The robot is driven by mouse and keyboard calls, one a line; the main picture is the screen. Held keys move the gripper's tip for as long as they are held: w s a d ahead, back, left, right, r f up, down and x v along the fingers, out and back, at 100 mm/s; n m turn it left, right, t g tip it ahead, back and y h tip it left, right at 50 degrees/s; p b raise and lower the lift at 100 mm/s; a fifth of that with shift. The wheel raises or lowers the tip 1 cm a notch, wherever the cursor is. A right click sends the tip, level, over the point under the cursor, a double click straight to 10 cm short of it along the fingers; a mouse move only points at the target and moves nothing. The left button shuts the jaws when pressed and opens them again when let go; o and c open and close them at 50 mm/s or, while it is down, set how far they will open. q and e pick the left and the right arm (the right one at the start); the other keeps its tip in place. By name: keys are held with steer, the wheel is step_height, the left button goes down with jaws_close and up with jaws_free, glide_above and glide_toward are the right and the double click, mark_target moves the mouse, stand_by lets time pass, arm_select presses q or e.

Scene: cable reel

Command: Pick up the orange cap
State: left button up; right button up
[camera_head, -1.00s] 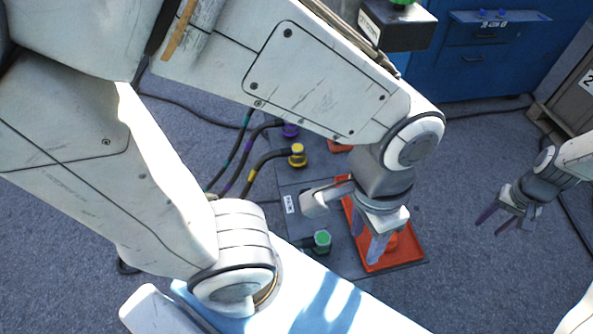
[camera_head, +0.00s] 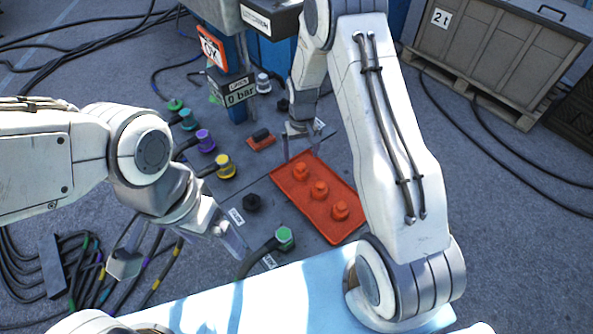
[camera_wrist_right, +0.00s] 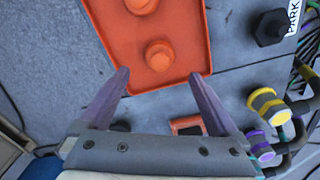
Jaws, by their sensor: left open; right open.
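Three orange caps stand in a row on an orange tray (camera_head: 293,197) in the head view: a far one (camera_head: 301,171), a middle one (camera_head: 320,188) and a near one (camera_head: 340,209). My right gripper (camera_head: 300,151) is open and empty at the far end of the tray, close to the far cap. In the right wrist view, one cap (camera_wrist_right: 159,55) lies just beyond the open fingertips (camera_wrist_right: 160,78), roughly centred between them, and another cap (camera_wrist_right: 142,5) is cut off at the top edge. My left gripper (camera_head: 182,246) is open and empty, left of the tray.
Yellow (camera_head: 225,167) and purple (camera_head: 205,140) connectors with cables stand left of the tray. A green-topped connector (camera_head: 284,237) and a black hexagonal plug (camera_head: 252,202) are nearer. A post with a gauge sign (camera_head: 240,92) stands behind. A crate (camera_head: 490,60) is at back right.

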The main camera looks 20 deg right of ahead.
mark_target(301, 165)
steer(key=f, duration=0.6)
steer(key=shift+s+f, duration=0.2)
steer(key=shift+f, duration=0.2)
jaws_close()
steer(key=shift+r, duration=0.15)
